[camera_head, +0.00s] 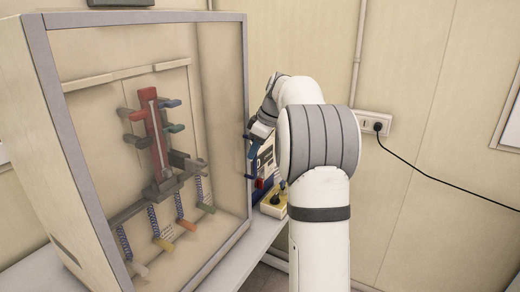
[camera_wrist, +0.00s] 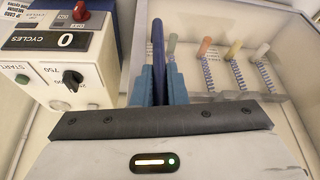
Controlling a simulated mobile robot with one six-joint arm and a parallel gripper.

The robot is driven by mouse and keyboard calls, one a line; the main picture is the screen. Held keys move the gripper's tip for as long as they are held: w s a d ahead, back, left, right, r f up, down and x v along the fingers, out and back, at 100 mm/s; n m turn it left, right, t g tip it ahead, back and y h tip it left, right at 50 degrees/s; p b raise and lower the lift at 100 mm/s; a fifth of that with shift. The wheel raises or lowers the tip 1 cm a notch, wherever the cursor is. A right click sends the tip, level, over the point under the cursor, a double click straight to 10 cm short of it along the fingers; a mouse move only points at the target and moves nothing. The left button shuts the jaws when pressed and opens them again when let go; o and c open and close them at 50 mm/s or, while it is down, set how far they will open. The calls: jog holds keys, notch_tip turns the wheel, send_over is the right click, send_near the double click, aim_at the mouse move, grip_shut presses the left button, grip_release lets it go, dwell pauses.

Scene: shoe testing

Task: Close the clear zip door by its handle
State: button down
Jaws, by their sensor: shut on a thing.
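The clear door (camera_head: 215,110) has a grey frame and covers the front of a pale cabinet in the head view. It lies across or very near the opening; I cannot tell whether it is fully shut. My gripper (camera_head: 254,145) is at the door's right edge. In the wrist view my gripper's blue fingers (camera_wrist: 158,85) are shut on the dark blue upright handle (camera_wrist: 158,40). The handle's lower part is hidden between the fingers.
A control box (camera_wrist: 45,65) with a CYCLES display, black knob and red button stands left of the handle in the wrist view. A test rig (camera_head: 160,150) with springs and coloured pegs is inside the cabinet. A wall socket (camera_head: 374,123) with a black cable is at right.

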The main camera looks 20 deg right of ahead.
jog(key=shift+w+a+r, duration=0.2)
jog(key=shift+a, duration=0.05)
jog(key=c, duration=1.8)
grip_release()
jog(key=shift+w+a, duration=0.1)
jog(key=shift+o, duration=0.9)
jog(key=shift+w+a+f, duration=0.1)
jog(key=shift+w+f, duration=0.05)
jog(key=shift+f, duration=0.05)
jog(key=shift+o, duration=0.8)
jog(key=shift+s+d, duration=0.25)
jog(key=shift+d, duration=0.1)
jog(key=v, duration=0.8)
jog(key=shift+b, duration=0.45)
